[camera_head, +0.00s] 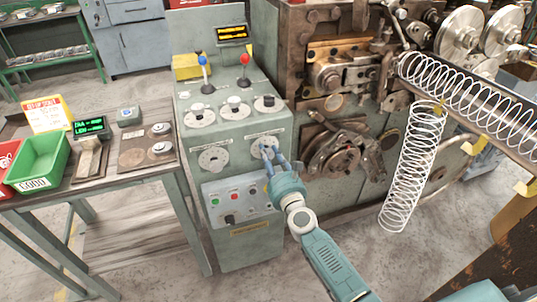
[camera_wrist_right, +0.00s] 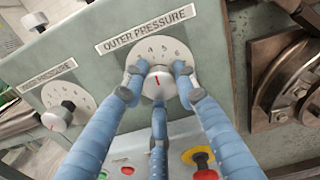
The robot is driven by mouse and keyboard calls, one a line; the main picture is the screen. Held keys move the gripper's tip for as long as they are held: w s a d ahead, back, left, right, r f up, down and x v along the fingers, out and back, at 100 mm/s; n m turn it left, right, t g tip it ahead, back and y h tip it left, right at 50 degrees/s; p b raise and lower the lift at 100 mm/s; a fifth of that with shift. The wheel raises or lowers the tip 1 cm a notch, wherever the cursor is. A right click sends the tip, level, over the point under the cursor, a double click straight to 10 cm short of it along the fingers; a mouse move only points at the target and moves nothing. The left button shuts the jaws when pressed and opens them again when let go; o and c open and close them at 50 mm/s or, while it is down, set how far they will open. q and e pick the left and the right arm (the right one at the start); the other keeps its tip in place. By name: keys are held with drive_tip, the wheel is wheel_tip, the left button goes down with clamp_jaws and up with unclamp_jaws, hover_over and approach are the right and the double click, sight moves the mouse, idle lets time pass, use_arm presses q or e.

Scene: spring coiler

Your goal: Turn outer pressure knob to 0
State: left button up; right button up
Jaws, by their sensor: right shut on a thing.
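The outer pressure knob (camera_wrist_right: 157,86) is a pale round knob with a red mark. It sits on a white dial (camera_wrist_right: 163,55) under a plate reading OUTER PRESSURE (camera_wrist_right: 150,28). The red mark points roughly up toward these figures. My right gripper (camera_head: 267,153) is at the right-hand dial on the green-grey console; its blue fingers are shut around the knob. My left gripper is not in view.
A similar pressure knob (camera_wrist_right: 57,119) is on the left. Buttons and a yellow-red switch (camera_wrist_right: 202,162) lie below the dial. Levers (camera_head: 244,72) stand on the console (camera_head: 237,250). The coiling machine (camera_head: 340,160) is close on the right, with a hanging spring (camera_head: 412,165).

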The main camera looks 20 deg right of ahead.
drive_tip(key=n, duration=0.7)
drive_tip(key=shift+w+r+p, duration=0.1)
drive_tip(key=shift+r+p, duration=0.25)
drive_tip(key=n, duration=0.4)
drive_tip(key=n+p, duration=0.1)
drive_tip(key=n, duration=0.2)
drive_tip(key=shift+n, duration=0.3)
drive_tip(key=n+p, duration=0.1)
drive_tip(key=n, duration=0.5)
drive_tip(key=shift+a+f, duration=0.1)
drive_tip(key=shift+f+n+p, duration=0.2)
drive_tip(key=shift+n+p, duration=0.2)
drive_tip(key=shift+n, duration=1.7)
drive_tip(key=shift+f, duration=0.1)
drive_tip(key=o, duration=1.2)
drive_tip(key=shift+a, duration=0.1)
drive_tip(key=shift+c, duration=0.2)
